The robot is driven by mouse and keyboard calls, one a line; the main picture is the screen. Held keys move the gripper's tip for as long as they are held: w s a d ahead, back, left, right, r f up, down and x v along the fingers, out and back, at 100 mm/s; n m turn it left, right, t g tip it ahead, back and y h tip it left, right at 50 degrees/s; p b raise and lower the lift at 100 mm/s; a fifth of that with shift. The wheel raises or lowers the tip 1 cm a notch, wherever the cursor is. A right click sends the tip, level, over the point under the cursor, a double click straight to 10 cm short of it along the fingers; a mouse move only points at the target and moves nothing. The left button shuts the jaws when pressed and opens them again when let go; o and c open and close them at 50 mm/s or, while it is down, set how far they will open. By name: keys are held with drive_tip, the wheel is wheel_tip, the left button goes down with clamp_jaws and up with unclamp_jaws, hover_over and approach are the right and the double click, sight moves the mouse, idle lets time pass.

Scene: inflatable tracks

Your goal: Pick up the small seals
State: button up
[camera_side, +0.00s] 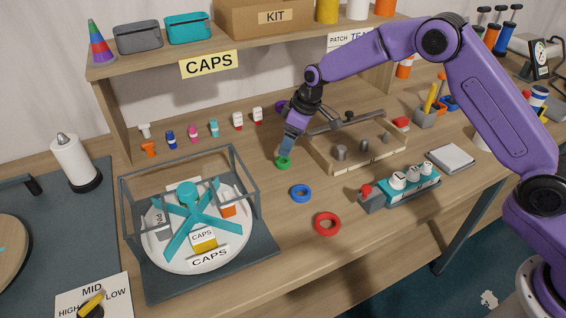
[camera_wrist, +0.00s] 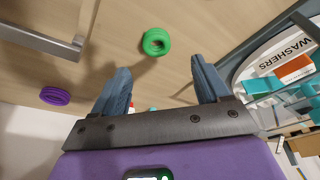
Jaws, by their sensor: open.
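The small green ring seal (camera_side: 283,166) lies flat on the bench, just below my gripper (camera_side: 288,148) in the side view. In the wrist view the green seal (camera_wrist: 156,32) is just past the fingertips, roughly midway between the open fingers of my gripper (camera_wrist: 155,72). Nothing is held. A small purple ring seal (camera_wrist: 55,96) lies to the left in the wrist view; in the side view a purple shape behind my gripper appears to be the same seal (camera_side: 281,105). A blue ring (camera_side: 301,200) and a larger red ring (camera_side: 318,225) lie nearer the front.
A caged round carousel (camera_side: 258,190) stands at left. A wooden fixture tray (camera_side: 355,169) with metal pegs is right of my gripper. A teal block with white-topped parts (camera_side: 412,188) stands front right. Small bottles (camera_side: 214,128) line the back. Bench around the green seal is clear.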

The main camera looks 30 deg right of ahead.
drive_tip(key=shift+d+x, duration=0.15)
drive_tip(key=shift+x, duration=1.75)
drive_tip(key=shift+d+x, duration=0.15)
drive_tip(key=shift+x, duration=1.7)
drive_tip(key=shift+w, duration=0.1)
drive_tip(key=c, duration=1.1)
